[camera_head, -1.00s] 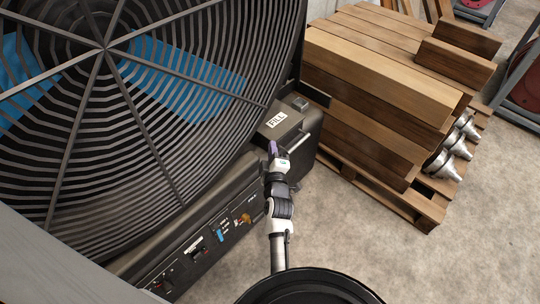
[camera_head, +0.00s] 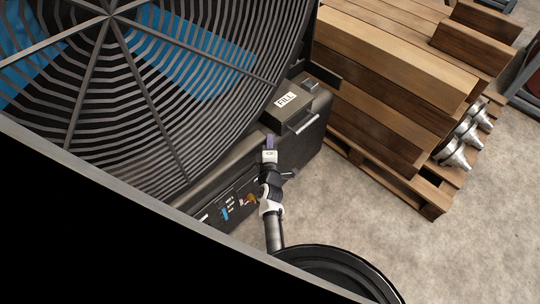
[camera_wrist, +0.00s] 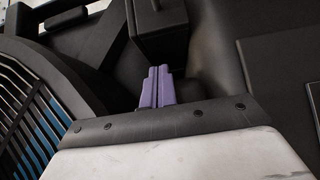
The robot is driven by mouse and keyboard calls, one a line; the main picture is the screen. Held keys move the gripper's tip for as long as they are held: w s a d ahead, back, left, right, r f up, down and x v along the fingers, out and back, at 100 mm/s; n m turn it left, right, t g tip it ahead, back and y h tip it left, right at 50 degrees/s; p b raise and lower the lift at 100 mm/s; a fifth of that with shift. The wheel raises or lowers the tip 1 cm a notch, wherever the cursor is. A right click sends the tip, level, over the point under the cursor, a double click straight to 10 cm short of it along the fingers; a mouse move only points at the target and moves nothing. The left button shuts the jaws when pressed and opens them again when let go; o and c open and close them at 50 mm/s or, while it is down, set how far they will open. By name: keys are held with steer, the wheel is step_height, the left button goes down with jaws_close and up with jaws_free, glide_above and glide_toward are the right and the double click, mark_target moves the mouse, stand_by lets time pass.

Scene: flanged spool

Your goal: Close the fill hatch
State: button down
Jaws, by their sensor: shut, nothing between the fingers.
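The fill hatch (camera_head: 288,106) is a dark box-shaped lid with a white FILL label, on top of the dark housing beside the big fan. A pale bar handle (camera_head: 306,124) runs along its front right side. The lid lies low on the housing, but I cannot tell whether it is fully shut. My gripper (camera_head: 269,141) is just below and left of the hatch in the head view, its purple fingers together and empty. In the wrist view the fingers (camera_wrist: 156,88) point at dark housing, with a dark block just beyond them. Contact cannot be told.
The large fan grille (camera_head: 120,90) stands close on the left. A control panel (camera_head: 235,205) is on the housing's front side. A pallet stacked with timber (camera_head: 400,90) and metal fittings (camera_head: 455,152) stands at the right. The concrete floor (camera_head: 370,225) between is clear.

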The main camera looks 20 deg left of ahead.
steer(key=shift+w+d+b, duration=0.2)
steer(key=shift+w+b, duration=0.35)
steer(key=shift+w, duration=0.1)
steer(key=shift+w+d+b, duration=0.25)
steer(key=shift+w+b, duration=0.35)
steer(key=shift+w, duration=0.05)
steer(key=shift+w+d+b, duration=0.2)
steer(key=shift+w+b, duration=0.35)
steer(key=shift+w, duration=0.1)
steer(key=w+d+b, duration=0.2)
steer(key=w+b, duration=0.3)
steer(key=b, duration=0.2)
steer(key=w+d+b, duration=0.2)
steer(key=w+b, duration=0.4)
steer(key=b, duration=0.1)
steer(key=w+d+b, duration=0.2)
steer(key=w+b, duration=0.3)
steer(key=b, duration=0.2)
steer(key=shift+w+d+f+b, duration=0.1)
steer(key=shift+w+f+b, duration=0.2)
steer(key=shift+w+d+r+b, duration=0.2)
steer(key=shift+w+r+b, duration=0.05)
steer(key=shift+w+b, duration=0.25)
steer(key=shift+w+d+r+b, duration=0.15)
steer(key=shift+w+r+b, duration=0.05)
steer(key=shift+w+b, duration=0.3)
